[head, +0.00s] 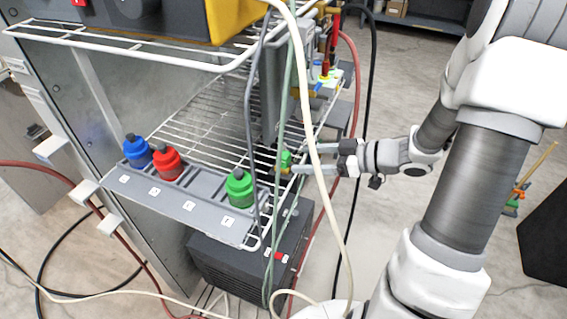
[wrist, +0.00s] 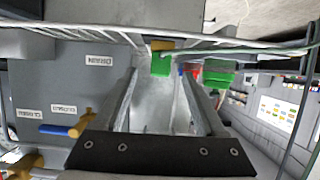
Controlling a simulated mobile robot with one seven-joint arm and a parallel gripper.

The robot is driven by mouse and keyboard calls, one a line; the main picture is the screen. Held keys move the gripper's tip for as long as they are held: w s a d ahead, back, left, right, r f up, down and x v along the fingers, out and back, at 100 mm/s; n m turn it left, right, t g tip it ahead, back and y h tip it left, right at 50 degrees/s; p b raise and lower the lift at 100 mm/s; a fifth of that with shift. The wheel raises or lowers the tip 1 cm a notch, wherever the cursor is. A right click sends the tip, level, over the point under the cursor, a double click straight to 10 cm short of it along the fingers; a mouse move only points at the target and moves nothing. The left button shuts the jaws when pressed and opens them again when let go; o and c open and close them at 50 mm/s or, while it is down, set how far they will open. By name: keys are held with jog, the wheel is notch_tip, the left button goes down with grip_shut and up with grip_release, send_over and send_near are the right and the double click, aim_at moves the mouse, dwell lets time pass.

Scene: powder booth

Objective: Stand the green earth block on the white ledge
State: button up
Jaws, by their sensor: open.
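The green earth block (head: 285,160), a small green piece with a yellow part, is near the right edge of the wire shelf, beside the hanging cables. In the wrist view the green block (wrist: 161,64) has its yellow-orange part on top and appears between my two fingertips. My gripper (head: 296,158) is open and reaches in from the right, its fingers pointing left at the block; it also shows in the wrist view (wrist: 160,76). I cannot tell whether either finger touches it. White ledges (head: 82,190) jut from the cabinet side at the left; which one the task means is unclear.
Blue (head: 137,150), red (head: 168,161) and green (head: 240,188) capped bottles stand in a grey labelled rack (head: 180,205) on the wire shelf (head: 205,115). A pale hose (head: 312,130) and several cables hang close to my gripper. A black box (head: 235,265) sits below.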

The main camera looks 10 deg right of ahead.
aim_at(289, 159)
jog(key=b+x, duration=0.1)
jog(key=x, duration=0.4)
jog(key=shift+a, duration=0.15)
grip_shut()
